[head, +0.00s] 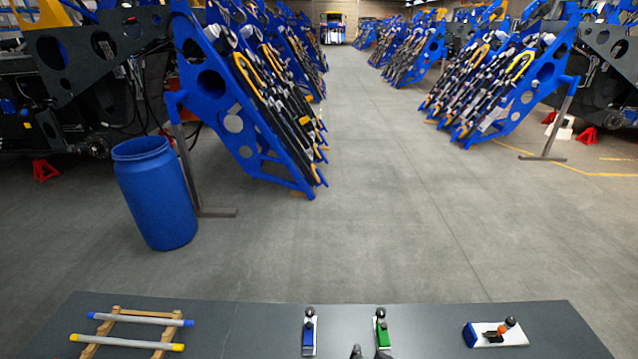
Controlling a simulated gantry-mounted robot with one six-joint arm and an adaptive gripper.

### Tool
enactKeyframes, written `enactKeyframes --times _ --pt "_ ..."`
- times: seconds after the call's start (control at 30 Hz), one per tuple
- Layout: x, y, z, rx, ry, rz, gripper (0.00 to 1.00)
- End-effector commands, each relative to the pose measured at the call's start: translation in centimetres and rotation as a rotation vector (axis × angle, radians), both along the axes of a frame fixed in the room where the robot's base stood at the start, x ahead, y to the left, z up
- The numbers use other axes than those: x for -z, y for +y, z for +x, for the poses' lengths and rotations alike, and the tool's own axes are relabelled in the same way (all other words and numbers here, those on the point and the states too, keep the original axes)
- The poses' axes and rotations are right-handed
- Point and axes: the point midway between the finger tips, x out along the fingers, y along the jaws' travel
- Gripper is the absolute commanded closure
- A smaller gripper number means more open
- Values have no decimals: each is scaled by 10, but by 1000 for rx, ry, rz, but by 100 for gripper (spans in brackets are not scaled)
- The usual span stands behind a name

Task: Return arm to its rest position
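My gripper (369,353) shows only at the bottom edge of the head view, with two dark fingertips apart and grey table between them. It looks open, and I see nothing held between the tips. The right fingertip lies just below the green tool (382,333) in the picture. I cannot tell whether it touches it. The rest of my arm is out of view.
A dark grey table (250,325) spans the bottom. It bears a blue tool (308,335), a white plate with a blue block (497,333), and two rods on a wooden rack (116,316). Beyond stand a blue barrel (157,195) and blue racks (235,105); the aisle is clear.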

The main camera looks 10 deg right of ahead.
Motion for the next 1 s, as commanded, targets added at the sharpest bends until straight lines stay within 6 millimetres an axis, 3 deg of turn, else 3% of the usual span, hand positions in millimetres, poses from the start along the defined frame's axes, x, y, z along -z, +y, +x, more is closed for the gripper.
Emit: enactKeyframes --times 0.03,0.1,0.33,0.4,0.63,0.77,1.0 --pt "-17 30 -9 -84 -48 -56 54" --pt "-41 64 -24 -189 -114 -134 54" --pt "-111 148 -91 -456 -316 -351 54" --pt "-153 143 -85 -442 -306 -347 54" --pt "-218 141 -85 -438 -303 -346 54" --pt "-234 141 -84 -436 -302 -346 54" --pt "-230 140 -84 -436 -302 -345 54"
